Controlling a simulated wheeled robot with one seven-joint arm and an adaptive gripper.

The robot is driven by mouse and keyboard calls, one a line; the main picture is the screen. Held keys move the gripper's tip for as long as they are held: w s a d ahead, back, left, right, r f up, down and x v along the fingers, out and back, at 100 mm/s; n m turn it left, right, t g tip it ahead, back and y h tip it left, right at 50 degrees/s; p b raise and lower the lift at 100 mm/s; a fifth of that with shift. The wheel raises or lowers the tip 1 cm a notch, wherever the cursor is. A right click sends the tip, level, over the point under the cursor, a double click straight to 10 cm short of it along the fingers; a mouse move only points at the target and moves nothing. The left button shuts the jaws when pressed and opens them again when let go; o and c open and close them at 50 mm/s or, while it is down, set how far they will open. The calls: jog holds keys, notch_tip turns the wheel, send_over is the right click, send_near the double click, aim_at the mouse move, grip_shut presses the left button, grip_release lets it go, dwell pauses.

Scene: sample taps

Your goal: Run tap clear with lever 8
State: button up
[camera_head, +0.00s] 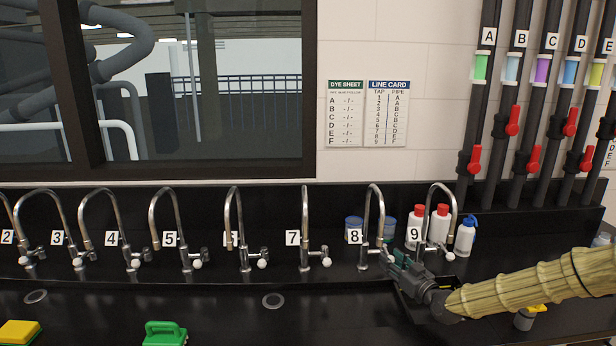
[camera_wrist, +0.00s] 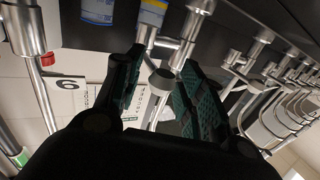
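Tap 8 (camera_head: 367,235) is a chrome gooseneck tap on the black counter, with its number plate (camera_head: 355,236) beside it. My gripper (camera_head: 396,262) is at the right side of its base and hides much of its lever. In the wrist view, my gripper's two dark fingers with teal pads (camera_wrist: 160,85) are apart. A round metal knob, seemingly the lever of tap 8 (camera_wrist: 162,78), shows between them. Gaps seem to show at both sides of it, but contact is hard to tell. I see no water at tap 8.
Tap 9 (camera_head: 427,215) stands close on the right, with red-capped bottles (camera_head: 439,224) and a blue-capped bottle (camera_head: 465,237) behind. Tap 7 (camera_head: 304,225) stands to the left. A line card (camera_head: 388,114) hangs on the wall. A yellow sponge (camera_head: 20,332) and a green brush (camera_head: 165,333) lie front left.

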jog(key=shift+a, duration=0.15)
jog(key=shift+w+d+b, duration=0.5)
jog(key=shift+d+b, duration=0.05)
jog(key=shift+d, duration=0.45)
jog(key=shift+w+d+b, duration=0.45)
jog(key=shift+d+b, duration=0.1)
jog(key=shift+d, duration=0.45)
jog(key=shift+w+d+b, duration=0.5)
jog(key=shift+d+b, duration=0.05)
jog(key=shift+d, duration=0.45)
jog(key=shift+a, duration=0.1)
dwell(1.3)
jog(key=shift+s+a, duration=0.25)
jog(key=shift+a, duration=0.25)
jog(key=shift+s+a, duration=0.25)
jog(key=shift+a, duration=0.2)
jog(key=a, duration=0.1)
jog(key=s+a, duration=0.1)
jog(key=a, duration=0.1)
jog(key=s+a, duration=0.1)
jog(key=shift+a, duration=0.2)
jog(key=shift+d, duration=0.4)
